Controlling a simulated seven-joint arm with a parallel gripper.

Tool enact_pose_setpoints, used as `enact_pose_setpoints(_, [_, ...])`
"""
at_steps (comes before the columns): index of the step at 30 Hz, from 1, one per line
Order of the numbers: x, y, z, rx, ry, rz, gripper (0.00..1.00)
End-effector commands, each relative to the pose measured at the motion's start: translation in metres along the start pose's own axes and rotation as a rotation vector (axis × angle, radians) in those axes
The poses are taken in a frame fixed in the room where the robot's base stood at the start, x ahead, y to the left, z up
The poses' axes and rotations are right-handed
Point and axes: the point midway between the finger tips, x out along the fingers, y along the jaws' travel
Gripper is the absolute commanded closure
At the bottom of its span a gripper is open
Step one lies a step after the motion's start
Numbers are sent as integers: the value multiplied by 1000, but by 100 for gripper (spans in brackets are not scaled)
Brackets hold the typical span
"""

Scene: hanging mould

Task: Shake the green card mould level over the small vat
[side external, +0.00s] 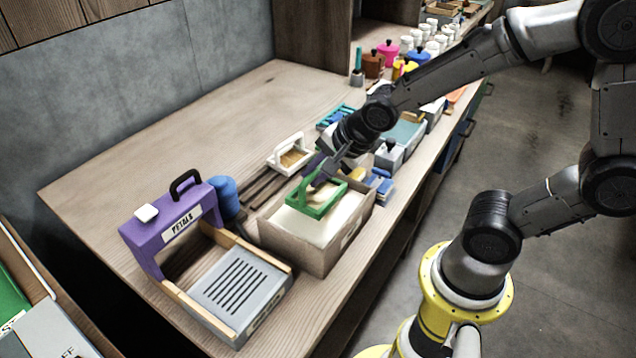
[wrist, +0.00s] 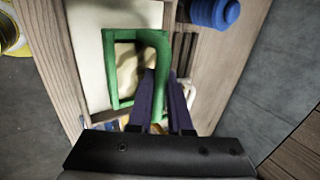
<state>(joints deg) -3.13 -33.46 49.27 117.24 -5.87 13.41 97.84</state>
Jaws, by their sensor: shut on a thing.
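The green card mould (side external: 317,199) is a flat rectangular frame with an arched handle. It is over the far right part of the small vat (side external: 297,242), a wooden box with pale pulp inside. My gripper (side external: 318,178) is shut on the mould's handle. In the wrist view, the green mould (wrist: 112,75) shows a patchy beige layer inside its frame, and my gripper's purple fingers (wrist: 168,98) close around the handle. The pale pulp (wrist: 95,30) shows beside it. The frame looks roughly level. I cannot tell its exact height above the pulp.
A white mould (side external: 290,155) lies behind the vat by dark rails. A purple petals dispenser (side external: 172,230) with a slotted grey tray (side external: 240,285) stands at the left, beside a blue jar (side external: 225,197). Blue items (side external: 380,186) sit close right of the vat. The back-left bench is clear.

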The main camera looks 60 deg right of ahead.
Motion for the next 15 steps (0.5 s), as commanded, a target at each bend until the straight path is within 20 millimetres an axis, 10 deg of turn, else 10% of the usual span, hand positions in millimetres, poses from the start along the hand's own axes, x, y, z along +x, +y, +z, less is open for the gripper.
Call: enact_pose_setpoints(15, [0, -1, 11, 1, 1, -2, 100])
